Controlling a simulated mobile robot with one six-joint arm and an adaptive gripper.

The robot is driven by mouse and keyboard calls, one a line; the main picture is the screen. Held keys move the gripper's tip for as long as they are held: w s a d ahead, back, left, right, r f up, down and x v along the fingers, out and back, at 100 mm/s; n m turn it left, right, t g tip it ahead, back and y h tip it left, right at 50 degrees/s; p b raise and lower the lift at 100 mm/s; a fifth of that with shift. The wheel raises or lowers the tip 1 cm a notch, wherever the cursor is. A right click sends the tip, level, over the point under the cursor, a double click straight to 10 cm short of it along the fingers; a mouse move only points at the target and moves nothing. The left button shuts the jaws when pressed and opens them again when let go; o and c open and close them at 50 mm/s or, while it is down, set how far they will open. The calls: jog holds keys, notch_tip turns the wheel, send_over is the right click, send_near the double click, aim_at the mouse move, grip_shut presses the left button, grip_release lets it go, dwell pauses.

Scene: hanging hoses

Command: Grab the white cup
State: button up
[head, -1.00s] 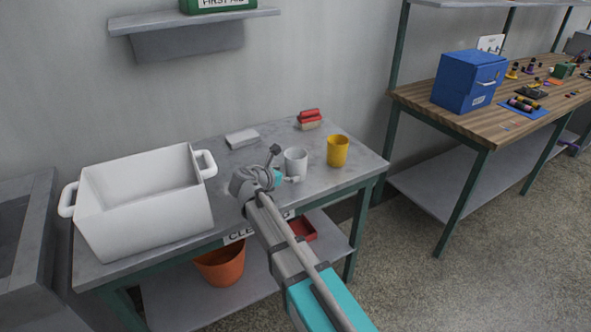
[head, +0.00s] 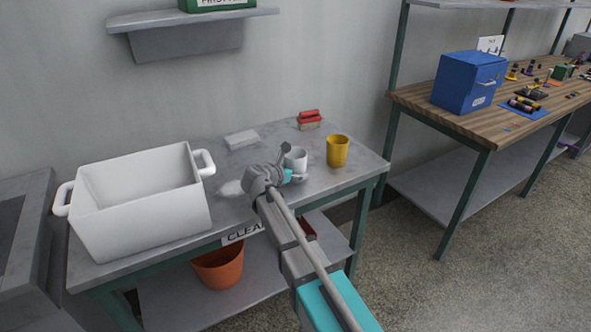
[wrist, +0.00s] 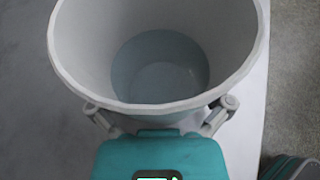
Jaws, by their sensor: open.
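The white cup (head: 298,155) stands upright on the grey table, left of a yellow cup (head: 337,151). My gripper (head: 292,172) is right at its near side in the head view, and my wrist hides part of the cup's lower body. In the wrist view the white cup (wrist: 75,62) fills the top middle and I look down into its empty-looking inside. My open gripper (wrist: 160,106) has one finger at each side of the cup's near wall. I cannot tell whether the fingers touch it.
A large white tub (head: 140,215) stands at the table's left. A white block (head: 242,139) and a red-topped brush (head: 309,119) lie behind the cup. A pale item (head: 231,188) lies left of my wrist. The table's right edge is beyond the yellow cup.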

dwell(0.4)
jog(key=c, duration=1)
jog(key=shift+o, duration=0.2)
jog(key=shift+r, duration=0.1)
notch_tip(320, 180, up, 2)
jog(key=p, duration=0.2)
jog(key=shift+r+p, duration=0.25)
jog(key=shift+p, duration=0.1)
jog(key=s+a+r+p, duration=0.1)
jog(key=s+r+p, duration=0.9)
jog(key=s, duration=0.4)
jog(key=shift+r, duration=0.2)
jog(key=shift+a, duration=0.1)
